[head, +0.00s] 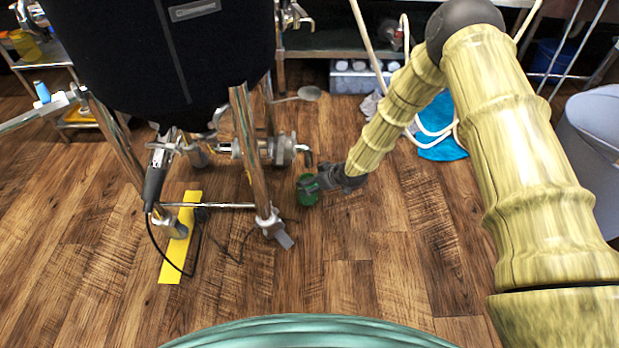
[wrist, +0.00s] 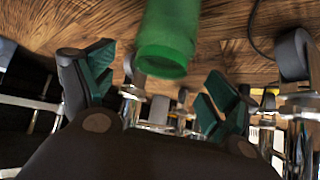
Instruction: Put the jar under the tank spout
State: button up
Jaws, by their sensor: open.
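The green jar (head: 306,198) is on or just above the wooden floor by the tank's right front leg, partly hidden by my gripper. In the wrist view the jar (wrist: 168,38) is at the top centre, between the lines of the two fingers. My gripper (head: 314,184) is open, with green pads on both fingers; in the wrist view the gripper (wrist: 160,82) shows a gap on each side of the jar. The dark jacketed tank (head: 120,45) stands on metal legs at the left. Its spout (head: 307,157), on a metal valve, is just behind the jar in the head view.
A yellow strip (head: 170,262) and a black cable lie on the floor at the left. A metal leg with a grey foot (head: 283,238) is close to the jar. A blue cloth (head: 443,150) and white hose lie behind my arm. The front floor is clear.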

jog(key=p+v, duration=0.3)
jog(key=v, duration=0.5)
jog(key=shift+s+d+r, duration=0.2)
jog(key=shift+r, duration=0.1)
jog(key=s+d+f+m+g+h, duration=0.1)
jog(key=s+d+f+m, duration=0.15)
jog(key=s, duration=0.55)
jog(key=s+d+f+m+g+h, duration=0.1)
jog(key=s+d+f, duration=0.2)
jog(key=s, duration=0.5)
jog(key=s+d+f+m+g+h, duration=0.1)
jog(key=s+d+f+m, duration=0.15)
jog(key=s, duration=0.55)
jog(key=s+d+m+g+h, duration=0.1)
jog(key=s+d, duration=0.3)
jog(key=s, duration=0.6)
jog(key=s+d+m+g+h, duration=0.2)
jog(key=s+d, duration=0.2)
jog(key=s, duration=0.7)
jog(key=shift+s+d+r, duration=0.3)
jog(key=shift+d+r, duration=0.1)
jog(key=shift+r, duration=0.1)
